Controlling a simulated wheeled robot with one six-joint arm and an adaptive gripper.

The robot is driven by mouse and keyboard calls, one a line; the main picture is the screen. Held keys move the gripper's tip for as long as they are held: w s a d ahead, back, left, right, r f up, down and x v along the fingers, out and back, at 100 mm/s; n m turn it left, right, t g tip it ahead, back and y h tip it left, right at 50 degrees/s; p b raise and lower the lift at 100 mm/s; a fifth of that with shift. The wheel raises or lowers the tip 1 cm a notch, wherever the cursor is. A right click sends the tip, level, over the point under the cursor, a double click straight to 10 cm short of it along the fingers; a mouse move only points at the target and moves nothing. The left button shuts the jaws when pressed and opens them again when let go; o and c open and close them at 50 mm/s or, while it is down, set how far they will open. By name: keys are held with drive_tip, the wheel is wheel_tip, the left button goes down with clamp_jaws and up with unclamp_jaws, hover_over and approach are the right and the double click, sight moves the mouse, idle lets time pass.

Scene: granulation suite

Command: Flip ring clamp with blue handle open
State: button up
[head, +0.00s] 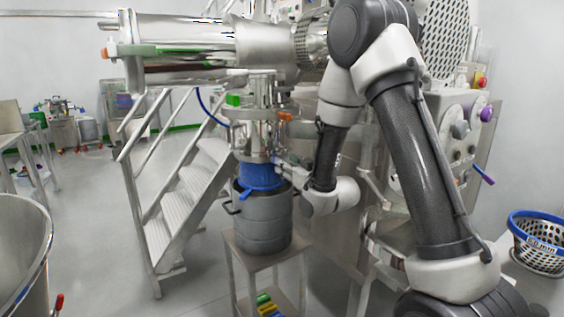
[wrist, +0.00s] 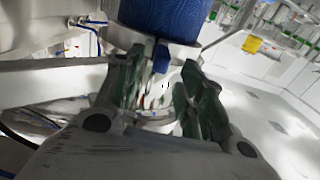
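A blue sleeve (head: 262,176) hangs between the steel outlet and a grey drum in the head view. In the wrist view, the sleeve (wrist: 165,15) is at the top, with a steel ring clamp (wrist: 185,49) at its edge. The clamp's blue handle (wrist: 161,57) points between the two fingers of my gripper (wrist: 160,82). The fingers are open, one on each side of the handle; I cannot tell whether they touch it. In the head view my gripper (head: 283,168) is beside the sleeve at its right, small and partly hidden. Another blue lever (head: 246,193) shows at the sleeve's lower left.
The grey drum (head: 265,222) stands on a small steel table (head: 236,254) under the outlet. Steel stairs (head: 180,205) are to the left, and a large steel vessel (head: 22,255) is at the near left. A control panel (head: 458,140) and a blue-rimmed basket (head: 538,245) are at right.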

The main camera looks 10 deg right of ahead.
drive_tip(key=shift+x, duration=2.3)
clamp_jaws()
